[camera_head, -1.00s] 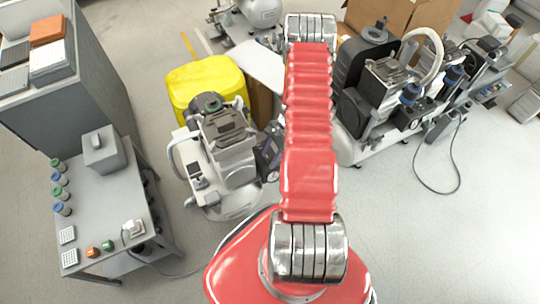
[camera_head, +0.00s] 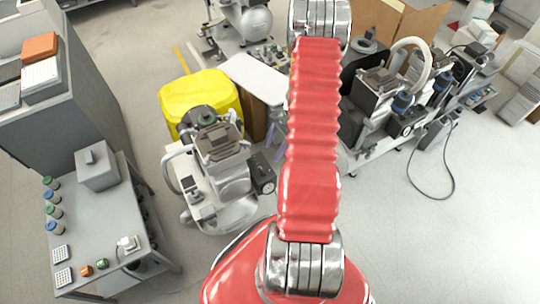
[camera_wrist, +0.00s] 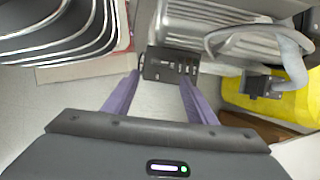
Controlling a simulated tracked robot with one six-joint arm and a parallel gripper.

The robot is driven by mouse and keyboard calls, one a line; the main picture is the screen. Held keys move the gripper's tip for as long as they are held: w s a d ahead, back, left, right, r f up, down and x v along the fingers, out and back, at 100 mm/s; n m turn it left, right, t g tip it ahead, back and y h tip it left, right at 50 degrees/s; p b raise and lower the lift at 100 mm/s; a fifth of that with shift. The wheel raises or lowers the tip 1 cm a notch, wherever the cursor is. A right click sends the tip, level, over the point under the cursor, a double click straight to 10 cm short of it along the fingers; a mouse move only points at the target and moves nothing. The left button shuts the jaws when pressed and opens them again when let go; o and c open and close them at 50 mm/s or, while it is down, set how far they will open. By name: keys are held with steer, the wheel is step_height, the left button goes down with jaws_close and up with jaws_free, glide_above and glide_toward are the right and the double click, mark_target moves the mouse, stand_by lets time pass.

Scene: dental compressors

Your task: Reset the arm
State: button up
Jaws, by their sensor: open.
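My gripper (camera_wrist: 160,90) shows in the wrist view with its two purple fingers spread apart and nothing between them. Beyond the fingertips is a dark control box (camera_wrist: 168,64) on a compressor; I cannot tell whether they touch. In the head view my red arm reaches away from my base, up through the middle of the picture, and hides most of the gripper. The compressor (camera_head: 222,175) stands on the floor just left of the arm, with its dark box (camera_head: 262,174) facing the arm.
A yellow container (camera_head: 190,98) stands behind the compressor. More compressor machines (camera_head: 385,95) stand at right, with a cable on the floor. The lower right floor is clear.

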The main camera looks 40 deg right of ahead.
steer(key=shift+v, duration=0.9)
steer(key=w+a+r+n+h, duration=0.1)
steer(key=w+a+r+n, duration=0.2)
steer(key=a+r+n, duration=0.7)
steer(key=w+a+r+h, duration=0.2)
steer(key=a+r, duration=0.3)
steer(key=r, duration=1.1)
steer(key=s+a+r+n+t+h, duration=0.1)
steer(key=s+a+r+n+t, duration=0.3)
steer(key=s+a+r+n, duration=0.7)
steer(key=shift+s+a+r, duration=1.5)
steer(key=shift+a+r, duration=0.55)
steer(key=shift+a, duration=1.3)
